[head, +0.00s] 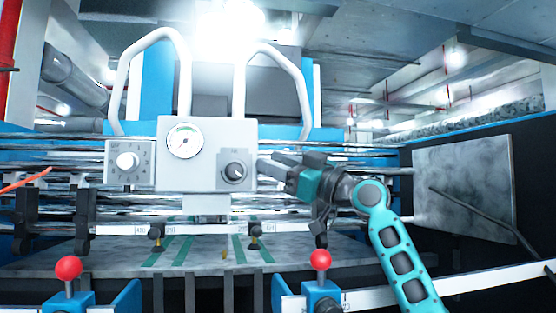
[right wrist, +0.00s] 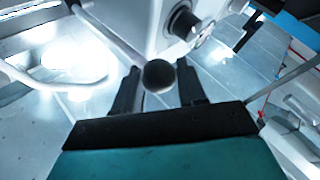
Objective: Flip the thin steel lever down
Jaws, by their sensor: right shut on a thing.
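My right gripper (head: 266,161) reaches in from the right, with its fingers at the right edge of the white control box (head: 207,129). In the right wrist view, its two dark fingers (right wrist: 158,88) stand on either side of a black ball knob (right wrist: 158,75). The gripper is shut on this ball, which I take to be the end of the thin steel lever. My left gripper is not in view.
Red-ball clamps (head: 320,260) stand in front. A grey bar (head: 470,209) slants across the right panel (head: 463,170).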

